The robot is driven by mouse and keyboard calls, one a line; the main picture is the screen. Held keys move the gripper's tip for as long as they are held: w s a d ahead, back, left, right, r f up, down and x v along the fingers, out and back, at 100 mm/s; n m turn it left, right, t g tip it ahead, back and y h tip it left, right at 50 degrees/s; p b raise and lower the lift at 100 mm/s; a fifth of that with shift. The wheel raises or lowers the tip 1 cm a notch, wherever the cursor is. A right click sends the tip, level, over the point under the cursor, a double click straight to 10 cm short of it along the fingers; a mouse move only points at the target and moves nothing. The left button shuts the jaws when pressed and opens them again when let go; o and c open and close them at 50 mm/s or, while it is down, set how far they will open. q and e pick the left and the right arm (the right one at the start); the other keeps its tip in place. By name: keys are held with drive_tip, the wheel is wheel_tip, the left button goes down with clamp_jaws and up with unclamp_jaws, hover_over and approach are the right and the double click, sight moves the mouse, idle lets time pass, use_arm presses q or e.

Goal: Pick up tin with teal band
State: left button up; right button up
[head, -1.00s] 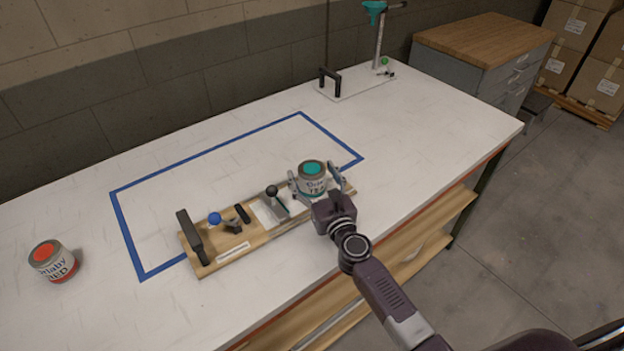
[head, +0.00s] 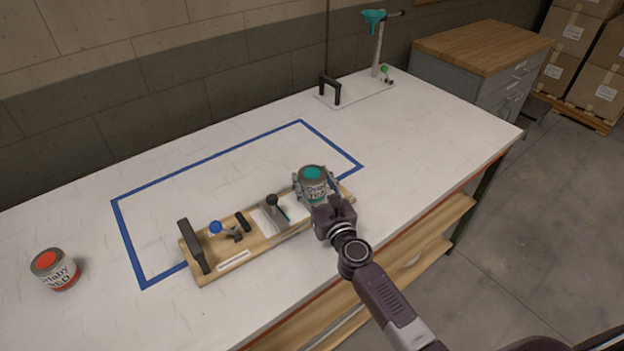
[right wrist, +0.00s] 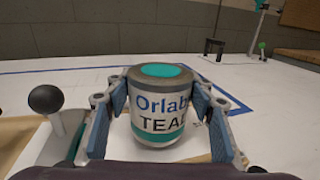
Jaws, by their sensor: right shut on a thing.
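The tin with the teal band (head: 313,182) has a teal disc on its lid and stands upright at the right end of the wooden board. In the right wrist view the tin (right wrist: 160,104) shows "Orlab" and "TEAL" lettering, with a teal band low on its side. My right gripper (head: 316,190) is shut on the tin, with one finger on each side of it. The tin's base is partly hidden, so I cannot tell whether it touches the board. My left gripper is not in view.
The wooden board (head: 210,274) carries a black handle (head: 193,246), a blue knob (head: 215,227) and a black-knobbed lever (head: 272,201). A red-banded tin (head: 56,270) stands at the left. A stand with a teal funnel (head: 374,17) is at the back right.

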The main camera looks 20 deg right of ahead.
wheel_tip(320, 180, up, 11)
drive_tip(key=p, duration=0.9)
wheel_tip(320, 180, up, 8)
drive_tip(key=p, duration=0.4)
